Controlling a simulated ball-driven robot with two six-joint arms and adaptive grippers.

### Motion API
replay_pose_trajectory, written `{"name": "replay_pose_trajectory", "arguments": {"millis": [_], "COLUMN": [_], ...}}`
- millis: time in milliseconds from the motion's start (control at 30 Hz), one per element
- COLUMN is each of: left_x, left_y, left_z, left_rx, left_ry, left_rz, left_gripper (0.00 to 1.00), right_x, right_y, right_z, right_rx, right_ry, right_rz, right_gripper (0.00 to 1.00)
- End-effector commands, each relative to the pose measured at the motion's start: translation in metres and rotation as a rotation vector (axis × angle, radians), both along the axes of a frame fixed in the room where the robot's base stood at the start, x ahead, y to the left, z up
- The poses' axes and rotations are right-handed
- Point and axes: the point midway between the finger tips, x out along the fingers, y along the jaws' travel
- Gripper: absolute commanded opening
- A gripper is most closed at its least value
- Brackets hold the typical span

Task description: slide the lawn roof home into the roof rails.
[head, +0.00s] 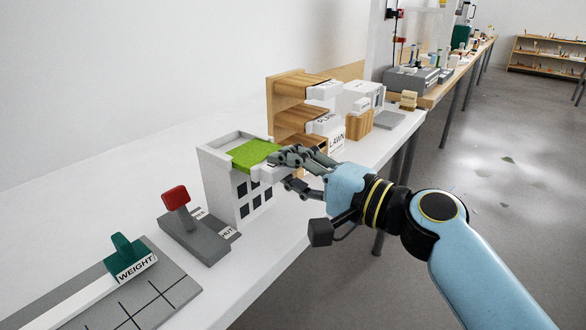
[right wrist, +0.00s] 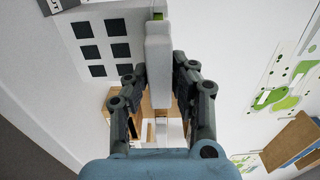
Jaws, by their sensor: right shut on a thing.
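The white model building (head: 221,187) with dark square windows stands on the white table, and its windowed wall shows in the right wrist view (right wrist: 125,28). The green lawn roof (head: 250,154) lies level at the building's top, covering its near right part; an uncovered grey recess shows behind it. Only a sliver of green (right wrist: 158,15) shows in the right wrist view. My right gripper (head: 278,168) is shut on the roof's white end block (right wrist: 158,60), at the building's right side. The fingers partly hide this end and the rail contact. My left gripper is out of view.
A wooden rack (head: 287,92) with labelled white-fronted slots stands just behind my right gripper. A grey base with a red-topped lever (head: 176,197) is left of the building. A green WEIGHT block (head: 128,254) sits farther left. The table's front edge is near.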

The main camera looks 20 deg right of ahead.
Motion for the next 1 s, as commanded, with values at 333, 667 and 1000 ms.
{"name": "replay_pose_trajectory", "arguments": {"millis": [333, 667, 1000], "left_x": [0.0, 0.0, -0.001], "left_y": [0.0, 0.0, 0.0], "left_z": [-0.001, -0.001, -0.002], "left_rx": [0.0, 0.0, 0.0], "left_ry": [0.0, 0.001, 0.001], "left_rz": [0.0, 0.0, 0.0], "left_gripper": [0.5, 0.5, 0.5], "right_x": [0.007, 0.013, 0.02], "right_y": [0.006, 0.011, 0.016], "right_z": [0.001, 0.0, 0.001], "right_rx": [0.002, 0.001, 0.002], "right_ry": [-0.001, 0.001, -0.001], "right_rz": [0.001, 0.001, 0.001], "right_gripper": [0.0, 0.0, 0.0]}}
